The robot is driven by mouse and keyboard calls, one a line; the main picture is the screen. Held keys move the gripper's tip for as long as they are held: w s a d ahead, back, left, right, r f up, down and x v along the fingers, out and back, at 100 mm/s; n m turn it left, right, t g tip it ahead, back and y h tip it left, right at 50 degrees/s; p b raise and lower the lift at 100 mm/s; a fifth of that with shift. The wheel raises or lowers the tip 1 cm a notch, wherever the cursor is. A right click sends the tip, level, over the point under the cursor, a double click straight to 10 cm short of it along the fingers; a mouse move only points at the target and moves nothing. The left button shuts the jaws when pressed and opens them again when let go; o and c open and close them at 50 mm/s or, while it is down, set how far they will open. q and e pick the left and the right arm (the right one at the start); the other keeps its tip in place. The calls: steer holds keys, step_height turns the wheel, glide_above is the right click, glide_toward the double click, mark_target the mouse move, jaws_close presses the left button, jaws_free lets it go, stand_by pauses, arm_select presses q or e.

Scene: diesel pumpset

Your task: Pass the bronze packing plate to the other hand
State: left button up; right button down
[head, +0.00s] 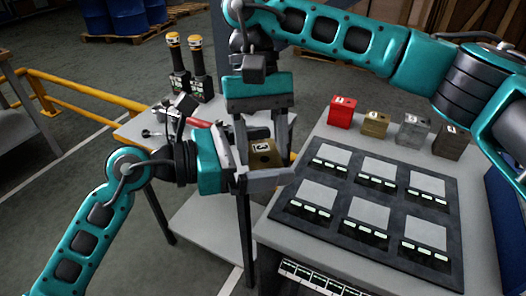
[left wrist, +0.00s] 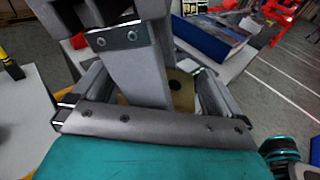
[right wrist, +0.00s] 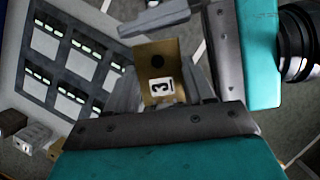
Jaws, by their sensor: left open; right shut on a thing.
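The bronze packing plate (head: 265,153) is a brown-gold block with a dark round hole and a white label reading 3. My right gripper (head: 262,146) reaches down from above and is shut on it, holding it in the air by the near table's left side. My left gripper (head: 268,160) comes in from the left, open, with its fingers on either side of the plate. The right wrist view shows the plate (right wrist: 158,68) between the right fingers, with a left finger close by. In the left wrist view the plate (left wrist: 183,92) is partly hidden by a right finger.
The table (head: 345,262) carries a dark rack (head: 330,192) with several grey pads. A red block (head: 342,112), a brass-coloured block (head: 375,123), a light grey block (head: 412,131) and a dark block (head: 450,142) stand behind it. A side table (head: 135,127) holds two yellow-topped cylinders (head: 198,68).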

arm_select(q)
steer(key=shift+c, duration=0.5)
steer(key=c, duration=1.3)
steer(key=shift+r, duration=0.15)
steer(key=shift+c, duration=0.2)
arm_select(e)
steer(key=shift+c, duration=1.6)
jaws_free()
